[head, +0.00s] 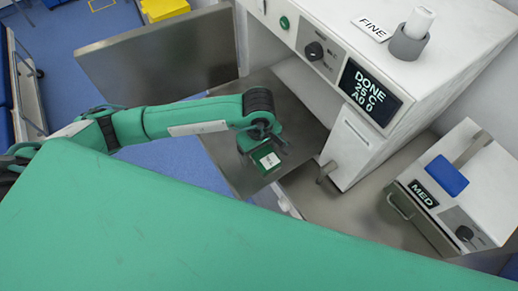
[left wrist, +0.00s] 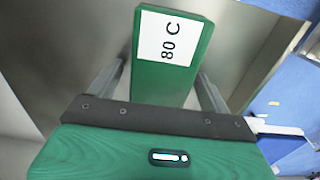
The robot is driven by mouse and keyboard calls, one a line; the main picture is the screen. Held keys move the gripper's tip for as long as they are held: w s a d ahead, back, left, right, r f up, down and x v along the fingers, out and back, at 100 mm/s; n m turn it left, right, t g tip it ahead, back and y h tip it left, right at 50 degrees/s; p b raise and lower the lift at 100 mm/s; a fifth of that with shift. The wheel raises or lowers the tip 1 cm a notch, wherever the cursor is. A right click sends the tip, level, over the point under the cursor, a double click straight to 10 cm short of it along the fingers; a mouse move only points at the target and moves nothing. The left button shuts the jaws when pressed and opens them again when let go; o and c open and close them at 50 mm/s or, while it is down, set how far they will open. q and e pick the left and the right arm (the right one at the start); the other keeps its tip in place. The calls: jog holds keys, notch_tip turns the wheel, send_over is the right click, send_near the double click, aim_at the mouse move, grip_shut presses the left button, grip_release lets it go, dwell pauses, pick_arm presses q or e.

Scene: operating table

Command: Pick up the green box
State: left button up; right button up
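The green box (head: 265,159) has a white label and shows at the left gripper, over a grey metal surface. In the left wrist view the green box (left wrist: 165,85) lies between the two fingers, its label reading "80 C". My left gripper (head: 264,150) reaches over it from above; in the left wrist view its fingers (left wrist: 162,68) stand on either side. A gap shows by the left finger; the right fingertip looks close to the box's edge. What lies under the box is hidden. My right gripper is not in view.
A white machine (head: 350,100) with a screen reading "DONE 25 C" stands right of the gripper. A grey cup (head: 408,42) and a "FINE" sign (head: 372,28) are on top. A smaller "MED" unit (head: 460,180) stands at right. An open metal door panel (head: 150,55) is at left.

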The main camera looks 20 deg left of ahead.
pick_arm(q)
jog(key=c, duration=1.1)
jog(key=shift+c, duration=0.5)
jog(key=shift+o, duration=0.2)
jog(key=shift+r, duration=0.15)
